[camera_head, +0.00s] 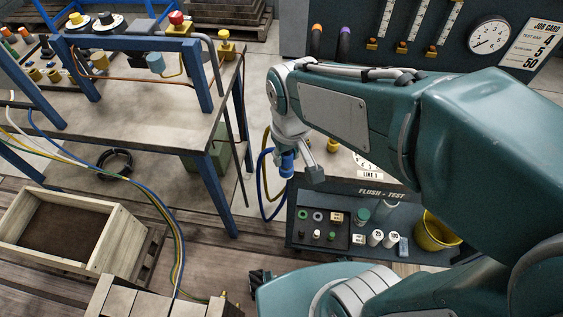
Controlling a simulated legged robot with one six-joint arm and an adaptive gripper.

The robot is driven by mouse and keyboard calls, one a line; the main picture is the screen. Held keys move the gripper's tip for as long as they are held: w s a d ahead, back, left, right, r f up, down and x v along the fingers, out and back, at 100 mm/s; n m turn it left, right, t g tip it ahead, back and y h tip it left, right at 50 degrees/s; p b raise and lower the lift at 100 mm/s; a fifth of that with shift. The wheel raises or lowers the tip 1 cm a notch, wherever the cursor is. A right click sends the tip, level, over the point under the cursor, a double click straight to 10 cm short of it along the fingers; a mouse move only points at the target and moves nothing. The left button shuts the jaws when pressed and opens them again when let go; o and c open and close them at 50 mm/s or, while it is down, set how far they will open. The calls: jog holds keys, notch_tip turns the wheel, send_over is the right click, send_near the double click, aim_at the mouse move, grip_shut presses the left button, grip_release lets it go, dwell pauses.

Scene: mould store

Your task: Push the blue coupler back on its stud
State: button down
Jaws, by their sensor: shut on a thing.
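My gripper (303,168) hangs in the middle of the head view, pointing down in front of the flush-test trolley. It is shut on the blue coupler (287,164), a short blue piece between the fingers. A blue hose (262,188) loops down from the coupler on its left side. The coupler is held in the air, apart from the workbench at left. I cannot make out which stud belongs to it; part of the trolley is hidden behind my arm.
A blue-legged workbench (160,125) stands at left. The dark flush-test trolley (365,190) carries small parts and a yellow bucket (437,232). A dial panel (440,35) stands behind. A wooden crate (62,232) sits at lower left, with several hoses (150,190) nearby.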

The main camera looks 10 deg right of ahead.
jog(key=shift+w+d, duration=4.25)
jog(key=shift+w, duration=2.9)
jog(key=shift+f, duration=3.5)
jog(key=shift+s+f, duration=0.15)
jog(key=shift+f, duration=1.3)
jog(key=shift+c, duration=1.5)
grip_release()
